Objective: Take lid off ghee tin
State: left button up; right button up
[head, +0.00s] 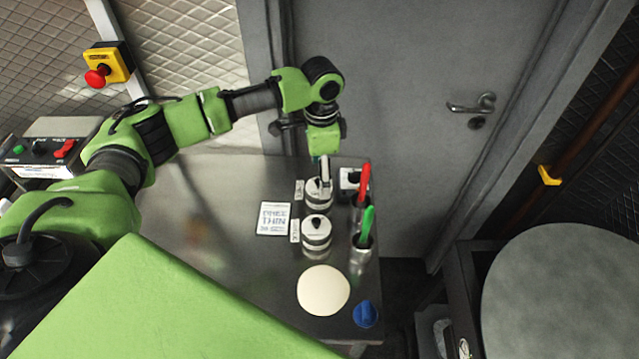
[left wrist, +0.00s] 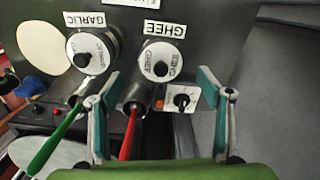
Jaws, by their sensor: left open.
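The ghee tin (head: 318,198) stands on the metal table, with a white lid and a dark knob. In the left wrist view the ghee tin (left wrist: 160,62) is upright behind its GHEE label (left wrist: 165,29), lid on. My left gripper (head: 324,182) is above it, pointing down. In the left wrist view my open left gripper (left wrist: 160,76) has its fingers apart to either side of the tin in the picture, with nothing between them held. The gripper partly hides the tin in the head view. My right gripper is out of view.
The similar garlic tin (head: 316,236) stands close by. Cups with red (head: 363,183) and green (head: 368,224) handles and a dial box (left wrist: 182,99) crowd the right side. A cream disc (head: 323,290) and blue object (head: 366,313) lie nearer. The table's left part is clear.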

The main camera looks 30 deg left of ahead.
pick_arm(q)
jog(key=shift+s+a+f+p, duration=0.1)
jog(key=shift+a+f+p, duration=0.1)
jog(key=shift+f, duration=0.4)
jog(key=shift+s+a+f+p, duration=0.1)
jog(key=shift+f+p, duration=0.1)
jog(key=shift+f, duration=0.35)
jog(key=shift+w+f, duration=0.1)
jog(key=shift+f, duration=0.25)
jog(key=shift+w+d+f, duration=0.1)
jog(key=shift+d+f, duration=0.05)
jog(key=shift+f, duration=0.05)
jog(key=shift+c, duration=0.3)
jog(key=c, duration=0.9)
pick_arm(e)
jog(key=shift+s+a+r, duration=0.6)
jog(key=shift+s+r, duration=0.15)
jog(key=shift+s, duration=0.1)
pick_arm(q)
jog(key=shift+r, duration=0.1)
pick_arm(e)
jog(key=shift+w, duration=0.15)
